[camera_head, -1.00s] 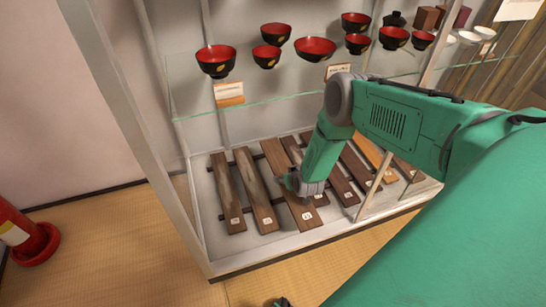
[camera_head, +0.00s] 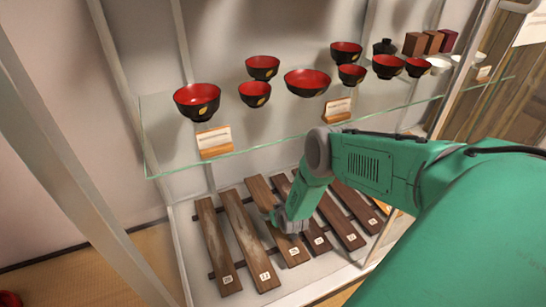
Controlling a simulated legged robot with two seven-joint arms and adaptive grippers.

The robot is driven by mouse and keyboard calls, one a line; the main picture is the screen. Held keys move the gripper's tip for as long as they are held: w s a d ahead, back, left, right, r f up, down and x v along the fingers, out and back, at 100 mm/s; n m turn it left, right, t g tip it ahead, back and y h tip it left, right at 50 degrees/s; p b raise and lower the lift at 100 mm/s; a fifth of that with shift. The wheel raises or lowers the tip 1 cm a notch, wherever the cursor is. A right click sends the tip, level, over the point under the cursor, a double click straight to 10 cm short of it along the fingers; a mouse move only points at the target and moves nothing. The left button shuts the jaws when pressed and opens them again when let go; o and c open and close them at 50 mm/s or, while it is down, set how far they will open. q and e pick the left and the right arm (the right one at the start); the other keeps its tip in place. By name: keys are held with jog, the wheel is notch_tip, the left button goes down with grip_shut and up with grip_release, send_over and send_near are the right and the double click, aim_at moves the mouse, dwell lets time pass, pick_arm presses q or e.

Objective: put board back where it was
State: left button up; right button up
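Several dark wooden boards with small white number tags lie side by side at the bottom of the display case. The leftmost board (camera_head: 214,245) and the one beside it (camera_head: 245,235) are fully clear of my arm. A third board (camera_head: 262,195) lies partly behind my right gripper (camera_head: 273,217), which reaches in from the right, low over the board's middle. The fingers are small and partly hidden, so I cannot tell whether they are open or touching the board. My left gripper is not in view.
A glass shelf (camera_head: 180,165) above the boards carries several red-and-black bowls (camera_head: 197,101) and small label stands (camera_head: 214,141). The case's left post (camera_head: 95,235) stands in the foreground. A red object (camera_head: 10,298) shows at the lower left.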

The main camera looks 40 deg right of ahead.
notch_tip(320, 180, down, 3)
jog(key=shift+d+f+b, duration=0.1)
jog(key=shift+b, duration=0.5)
jog(key=shift+a+r, duration=0.3)
jog(key=shift+r, duration=0.1)
jog(key=shift+f, duration=0.45)
jog(key=o, duration=1.6)
jog(key=shift+d, duration=0.1)
jog(key=shift+d+f, duration=0.1)
jog(key=shift+f, duration=0.05)
